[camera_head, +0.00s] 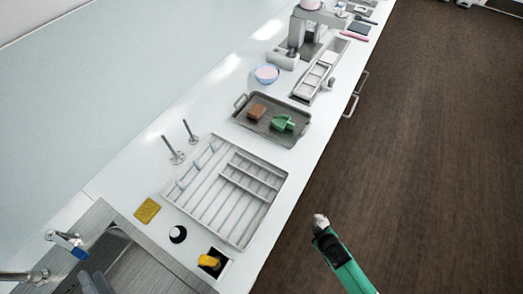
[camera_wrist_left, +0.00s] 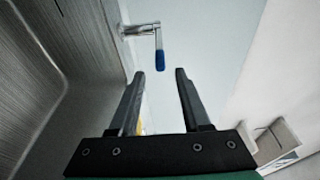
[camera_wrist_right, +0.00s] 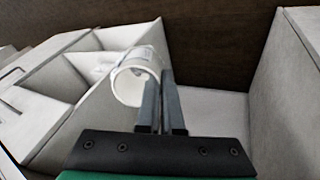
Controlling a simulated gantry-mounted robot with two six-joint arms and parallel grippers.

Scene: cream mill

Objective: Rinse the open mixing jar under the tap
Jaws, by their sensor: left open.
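The open mixing jar (camera_wrist_right: 128,88) is a whitish, translucent cup with its round mouth facing the right wrist camera. My right gripper (camera_wrist_right: 160,78) is closed on its wall at the rim. In the head view the right gripper (camera_head: 320,226) is out past the counter's front edge, with a small pale part of the jar (camera_head: 320,217) at its tip. The tap's metal fitting with a blue end (camera_head: 68,240) stands at the sink (camera_head: 118,250). My left gripper (camera_wrist_left: 160,72) is open and empty, with the blue-ended fitting (camera_wrist_left: 159,58) just beyond its fingertips.
A yellow sponge (camera_head: 147,210), a black-and-white round item (camera_head: 178,233) and a slotted white rack (camera_head: 240,215) lie right of the sink. A grey tray (camera_head: 262,128) holds brown and green items. Pale panels (camera_wrist_right: 215,110) surround the jar below.

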